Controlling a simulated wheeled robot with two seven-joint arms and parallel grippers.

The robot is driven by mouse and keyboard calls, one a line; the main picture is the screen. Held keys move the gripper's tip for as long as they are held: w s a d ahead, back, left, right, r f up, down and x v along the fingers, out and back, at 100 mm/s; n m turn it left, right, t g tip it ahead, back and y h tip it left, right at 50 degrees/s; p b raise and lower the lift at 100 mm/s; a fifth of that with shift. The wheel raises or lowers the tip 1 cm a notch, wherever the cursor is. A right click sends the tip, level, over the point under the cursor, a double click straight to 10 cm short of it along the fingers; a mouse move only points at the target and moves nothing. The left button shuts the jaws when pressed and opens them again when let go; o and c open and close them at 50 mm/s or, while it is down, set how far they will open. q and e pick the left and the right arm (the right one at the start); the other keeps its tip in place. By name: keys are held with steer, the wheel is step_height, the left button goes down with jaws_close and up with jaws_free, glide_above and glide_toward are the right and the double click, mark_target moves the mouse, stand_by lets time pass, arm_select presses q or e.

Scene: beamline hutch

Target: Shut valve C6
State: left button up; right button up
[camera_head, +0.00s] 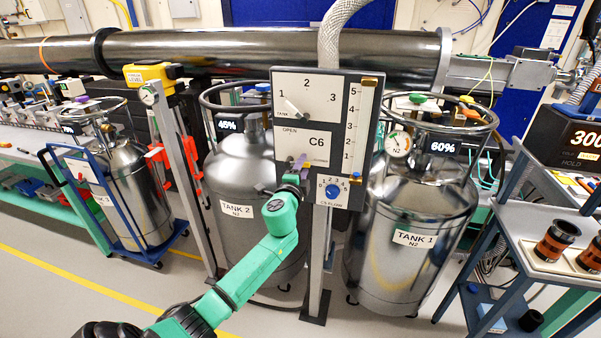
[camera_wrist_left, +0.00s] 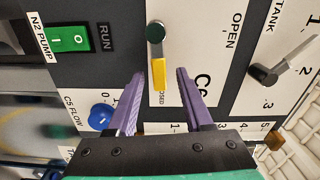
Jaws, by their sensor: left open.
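The valve C6 lever (camera_wrist_left: 158,58) has a dark round pivot and a yellow end. In the left wrist view it points down the picture, its yellow end at the partly hidden CLOSED label (camera_wrist_left: 160,98); the OPEN label (camera_wrist_left: 235,30) is off to its side. My left gripper (camera_wrist_left: 160,75) is open, its purple fingers either side of the yellow end, with visible gaps; contact is not shown. In the head view my left gripper (camera_head: 297,165) is at the C6 panel (camera_head: 318,143) and largely hides the lever. My right gripper is not in view.
A tank selector knob (camera_head: 293,108) is above on the panel and a blue C5 flow knob (camera_head: 333,191) below. The wrist view shows the N2 pump switch (camera_wrist_left: 68,38). Tank 2 (camera_head: 225,180) and Tank 1 (camera_head: 420,210) flank the panel post (camera_head: 318,260). A cart (camera_head: 535,245) stands right.

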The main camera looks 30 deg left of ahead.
arm_select(q)
steer(key=b+v, duration=0.1)
steer(key=v, duration=1.3)
steer(key=shift+s, duration=0.25)
steer(key=shift+d+f, duration=0.1)
steer(key=s+f+n+g+h, duration=0.15)
steer(key=s+f+g, duration=0.25)
steer(key=f, duration=1.4)
steer(key=s+f+n+g+h, duration=0.1)
steer(key=s+f+n+g, duration=0.25)
steer(key=f, duration=1.55)
steer(key=s+d+f+n+g+h, duration=0.1)
steer(key=s+d+f+g, duration=0.3)
steer(key=s+f, duration=0.7)
steer(key=s+d+f+n+g+h, duration=0.2)
steer(key=s+d+f+n+g, duration=0.2)
steer(key=s+f, duration=0.7)
steer(key=s, duration=0.8)
steer(key=shift+s+d+n, duration=0.2)
steer(key=shift+s+n, duration=0.1)
steer(key=shift+s, duration=0.1)
steer(key=shift+w+f+g, duration=0.1)
steer(key=shift+g, duration=0.15)
